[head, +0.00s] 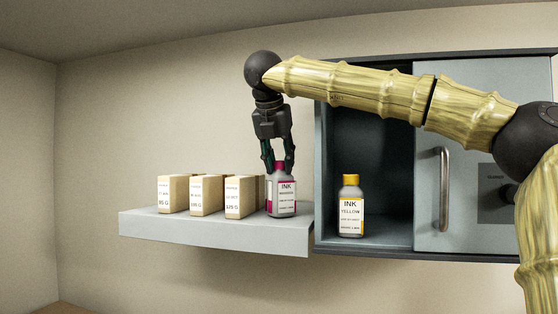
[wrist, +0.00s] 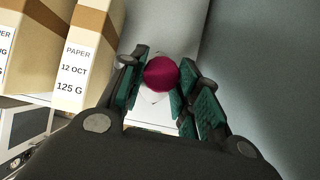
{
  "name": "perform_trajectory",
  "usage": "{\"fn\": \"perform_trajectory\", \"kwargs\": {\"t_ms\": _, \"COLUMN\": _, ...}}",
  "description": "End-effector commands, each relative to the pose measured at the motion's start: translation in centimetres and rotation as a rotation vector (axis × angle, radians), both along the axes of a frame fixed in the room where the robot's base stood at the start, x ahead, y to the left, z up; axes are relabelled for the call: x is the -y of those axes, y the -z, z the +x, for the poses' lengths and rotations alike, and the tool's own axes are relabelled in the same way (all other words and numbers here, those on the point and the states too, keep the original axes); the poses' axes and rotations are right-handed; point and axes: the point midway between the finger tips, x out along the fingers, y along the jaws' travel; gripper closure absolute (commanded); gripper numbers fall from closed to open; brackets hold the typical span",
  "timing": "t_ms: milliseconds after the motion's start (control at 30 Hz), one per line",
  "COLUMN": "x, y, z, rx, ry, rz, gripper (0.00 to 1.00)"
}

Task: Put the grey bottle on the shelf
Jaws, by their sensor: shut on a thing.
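The grey bottle (head: 283,198) has a magenta cap and a white INK label. It is upright at the right end of the grey shelf (head: 215,232), and its base appears to be at the shelf surface. My gripper (head: 278,168) comes down from above and is shut on the bottle's cap end. In the wrist view the magenta cap (wrist: 161,73) sits between the green finger pads (wrist: 155,88). The bottle's body is mostly hidden below the cap there.
Several tan paper boxes (head: 206,195) stand on the shelf left of the bottle. Right of the shelf, an open cabinet bay (head: 370,130) holds a yellow-capped ink bottle (head: 351,207). A sliding door (head: 465,120) with a metal handle (head: 444,190) covers the cabinet's right side.

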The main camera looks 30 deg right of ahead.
Motion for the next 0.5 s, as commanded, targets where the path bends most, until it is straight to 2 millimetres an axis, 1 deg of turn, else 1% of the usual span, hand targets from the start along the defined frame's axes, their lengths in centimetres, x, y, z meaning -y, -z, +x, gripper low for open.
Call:
{"fn": "perform_trajectory", "kwargs": {"t_ms": 33, "x": -0.02, "y": 0.15, "z": 0.0, "rx": 0.001, "ry": -0.001, "rz": 0.0, "gripper": 1.0}}
{"fn": "perform_trajectory", "kwargs": {"t_ms": 67, "x": -0.01, "y": 0.1, "z": 0.0, "rx": 0.0, "ry": 0.0, "rz": 0.0, "gripper": 0.62}}
{"fn": "perform_trajectory", "kwargs": {"t_ms": 133, "x": -0.02, "y": 0.08, "z": 0.01, "rx": 0.0, "ry": 0.0, "rz": 0.0, "gripper": 0.5}}
{"fn": "perform_trajectory", "kwargs": {"t_ms": 167, "x": -0.02, "y": 0.09, "z": 0.01, "rx": 0.0, "ry": 0.0, "rz": 0.0, "gripper": 0.46}}
{"fn": "perform_trajectory", "kwargs": {"t_ms": 500, "x": -0.02, "y": -0.04, "z": 0.01, "rx": 0.0, "ry": 0.0, "rz": 0.0, "gripper": 0.46}}
